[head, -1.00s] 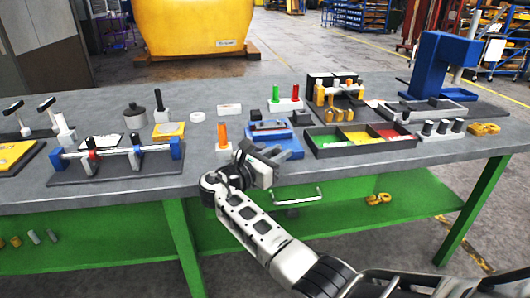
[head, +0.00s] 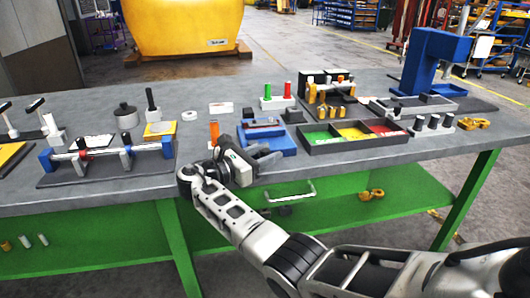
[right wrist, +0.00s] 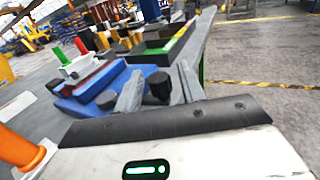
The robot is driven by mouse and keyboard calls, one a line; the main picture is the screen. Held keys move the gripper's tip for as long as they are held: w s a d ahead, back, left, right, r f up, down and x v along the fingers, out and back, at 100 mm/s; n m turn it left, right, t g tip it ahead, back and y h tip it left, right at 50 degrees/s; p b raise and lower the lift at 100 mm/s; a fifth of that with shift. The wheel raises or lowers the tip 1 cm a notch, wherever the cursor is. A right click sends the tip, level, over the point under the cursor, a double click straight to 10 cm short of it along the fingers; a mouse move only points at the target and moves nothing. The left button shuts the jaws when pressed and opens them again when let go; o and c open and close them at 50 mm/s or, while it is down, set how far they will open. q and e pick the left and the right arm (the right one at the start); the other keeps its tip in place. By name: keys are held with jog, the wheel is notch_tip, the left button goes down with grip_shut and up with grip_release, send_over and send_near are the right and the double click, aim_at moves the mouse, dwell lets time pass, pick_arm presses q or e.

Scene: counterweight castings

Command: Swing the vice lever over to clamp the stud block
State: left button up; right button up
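The blue vice (head: 284,138) stands near the front edge of the bench, with a grey block (head: 262,123) on it that may be the stud block. In the right wrist view the vice (right wrist: 72,106) lies just beyond the fingers. My right gripper (head: 268,155) is at the vice's front side, its two grey fingers apart. In the right wrist view a dark round knob (right wrist: 158,84), perhaps the lever's end, shows between the fingers (right wrist: 157,92); contact cannot be told. The lever's shaft is mostly hidden. My left gripper is out of view.
An orange upright handle (head: 214,132) stands close left of the vice. A tray with green, yellow and red compartments (head: 352,145) is to the right. Red and green pegs stand behind. A rod fixture (head: 105,165) is at left.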

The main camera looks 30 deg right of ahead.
jog(key=shift+a, duration=0.5)
pick_arm(q)
jog(key=b, duration=0.1)
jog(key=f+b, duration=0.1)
jog(key=b, duration=0.1)
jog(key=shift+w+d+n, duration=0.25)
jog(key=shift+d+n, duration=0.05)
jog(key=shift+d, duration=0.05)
pick_arm(e)
jog(key=s+a, duration=0.1)
jog(key=a, duration=1.4)
